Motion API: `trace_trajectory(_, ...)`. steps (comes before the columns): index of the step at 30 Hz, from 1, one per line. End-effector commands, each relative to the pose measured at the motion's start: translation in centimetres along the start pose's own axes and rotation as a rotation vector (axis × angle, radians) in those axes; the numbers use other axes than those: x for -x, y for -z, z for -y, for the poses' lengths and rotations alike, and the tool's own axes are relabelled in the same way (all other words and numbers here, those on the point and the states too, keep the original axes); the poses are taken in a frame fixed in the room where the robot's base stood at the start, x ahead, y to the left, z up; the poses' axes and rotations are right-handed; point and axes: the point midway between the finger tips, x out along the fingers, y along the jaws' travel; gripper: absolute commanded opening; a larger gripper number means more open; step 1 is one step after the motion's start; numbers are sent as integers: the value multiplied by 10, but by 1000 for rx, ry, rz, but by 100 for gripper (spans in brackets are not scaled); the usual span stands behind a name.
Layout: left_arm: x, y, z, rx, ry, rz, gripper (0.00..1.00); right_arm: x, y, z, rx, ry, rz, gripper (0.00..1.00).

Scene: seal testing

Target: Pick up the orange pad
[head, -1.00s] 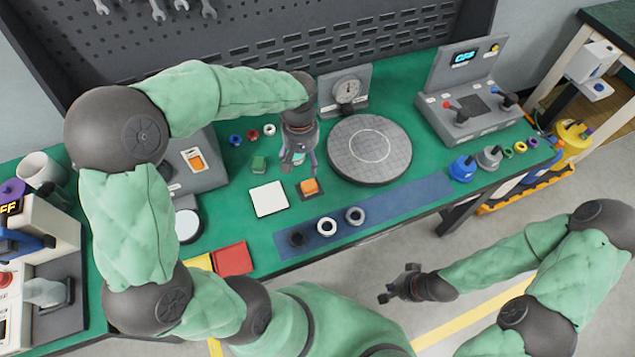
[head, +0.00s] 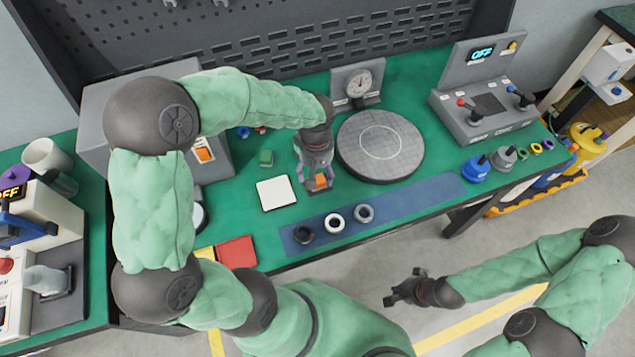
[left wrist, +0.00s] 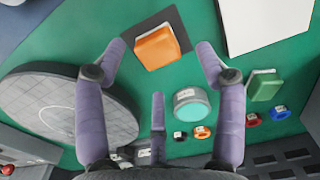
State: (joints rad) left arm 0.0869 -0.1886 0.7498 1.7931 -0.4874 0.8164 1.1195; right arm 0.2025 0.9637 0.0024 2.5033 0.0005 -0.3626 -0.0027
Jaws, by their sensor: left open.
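The orange pad (head: 320,182) sits on a dark square on the green bench, partly hidden by my left gripper in the head view. In the left wrist view the orange pad (left wrist: 157,47) shows whole on its dark square. My left gripper (head: 318,187) is over the pad, pointing down. Its purple fingers (left wrist: 161,48) are spread, with the pad between the two front tips in the picture and nothing held. I cannot tell how high the tips are above the bench. My right gripper (head: 404,290) hangs in front of the bench, apparently empty with fingers spread.
A white square (head: 276,193) lies left of the pad, with a green block (head: 266,158) behind it. A grey round plate (head: 380,146) stands close on the right. A blue strip (head: 400,203) with several rings lies in front. A cyan-topped round piece (left wrist: 192,104) is near the pad.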

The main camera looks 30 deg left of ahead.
Motion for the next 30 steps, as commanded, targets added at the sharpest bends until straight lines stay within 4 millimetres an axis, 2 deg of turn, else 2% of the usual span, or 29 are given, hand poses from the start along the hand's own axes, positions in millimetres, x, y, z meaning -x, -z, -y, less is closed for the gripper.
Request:
trace_trajectory(1,-11,-1,0,-1,2,2,71,-6,0,-2,0,0,0,0)
trace_trajectory(7,-38,-1,-2,1,2,2,71,-18,1,-6,0,0,0,0)
trace_trajectory(15,-40,-1,-2,0,1,1,71,-18,1,-6,0,0,0,0)
trace_trajectory(17,-40,-1,-2,0,1,1,56,-18,1,-6,0,0,0,0)
trace_trajectory(21,-40,-1,-2,0,0,1,17,-18,1,-6,0,0,0,0)
trace_trajectory(22,-40,-1,-2,0,1,1,10,-18,1,-6,0,0,0,0)
trace_trajectory(30,-40,-1,-2,0,0,1,10,-18,1,-6,0,0,0,0)
